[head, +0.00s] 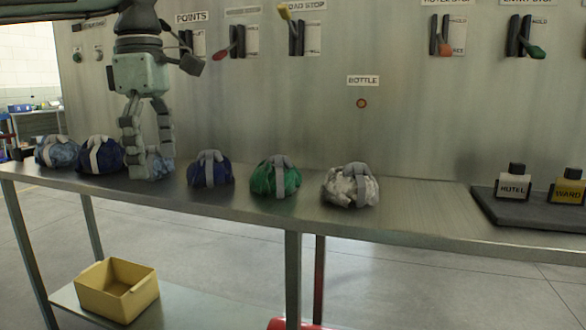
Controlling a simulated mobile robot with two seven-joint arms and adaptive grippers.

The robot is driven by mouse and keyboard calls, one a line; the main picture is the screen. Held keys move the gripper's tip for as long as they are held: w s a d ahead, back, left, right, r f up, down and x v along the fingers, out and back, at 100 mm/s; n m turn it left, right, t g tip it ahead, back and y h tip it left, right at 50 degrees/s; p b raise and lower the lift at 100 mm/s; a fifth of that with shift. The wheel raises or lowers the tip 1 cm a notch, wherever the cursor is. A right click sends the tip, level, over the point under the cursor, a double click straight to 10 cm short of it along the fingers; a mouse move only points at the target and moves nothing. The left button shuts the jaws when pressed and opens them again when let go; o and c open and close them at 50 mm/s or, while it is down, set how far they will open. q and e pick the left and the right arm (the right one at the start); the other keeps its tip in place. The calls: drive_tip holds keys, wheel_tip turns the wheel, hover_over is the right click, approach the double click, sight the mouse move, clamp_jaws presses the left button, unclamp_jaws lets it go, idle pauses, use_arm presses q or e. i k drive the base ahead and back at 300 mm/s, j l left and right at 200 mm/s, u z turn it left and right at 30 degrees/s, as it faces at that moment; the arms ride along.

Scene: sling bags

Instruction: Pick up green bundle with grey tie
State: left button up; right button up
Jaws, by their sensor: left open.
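The green bundle with a grey tie (264,181) sits on the metal bench, right of the middle of the row of bundles. My left gripper (150,172) points down over a light blue bundle (160,167), left of the green one. Its fingers are open and partly hide that light blue bundle. I cannot tell whether the fingers touch it. A dark blue bundle (209,170) lies between my left gripper and the green bundle. My right gripper is not in view.
A white bundle (349,186) sits right of the green one. A dark blue bundle (101,155) and a blue patterned bundle (56,152) are at the left. A dark tray (520,211) with labelled bottles is at the right. A yellow bin (117,289) sits on the lower shelf.

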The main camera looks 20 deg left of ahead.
sight(276, 176)
drive_tip(key=i, duration=1.2)
